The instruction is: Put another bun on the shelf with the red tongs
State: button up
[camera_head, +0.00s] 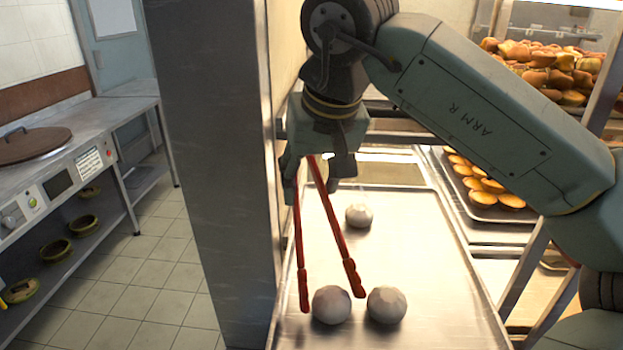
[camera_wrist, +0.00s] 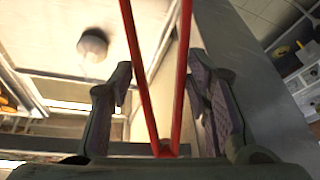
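My gripper (camera_head: 318,178) holds the red tongs (camera_head: 333,223) between its fingers, with the tongs' arms hanging down and spread apart. In the wrist view my gripper (camera_wrist: 160,88) has a finger on either side of the red tongs (camera_wrist: 150,105), whose tips run out of the frame. Three pale round buns show on a metal tray (camera_head: 425,255): a front left bun (camera_head: 332,305), a front right bun (camera_head: 387,305) and a back bun (camera_head: 359,216). The front left bun appears between the tong tips; I cannot tell whether they touch it. One bun (camera_wrist: 93,44) shows in the wrist view.
A tall grey panel (camera_head: 215,150) stands close to the tray's left. A rack at right holds a tray of golden buns (camera_head: 485,185) and a higher pile of browned bread (camera_head: 545,70). A steel counter with a round brown lid (camera_head: 35,143) stands far left, across open tiled floor.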

jog(key=shift+r, duration=0.15)
notch_tip(320, 180, up, 10)
jog(key=p, duration=0.6)
jog(key=shift+o, duration=0.2)
jog(key=shift+c, duration=1)
jog(key=shift+f, duration=0.2)
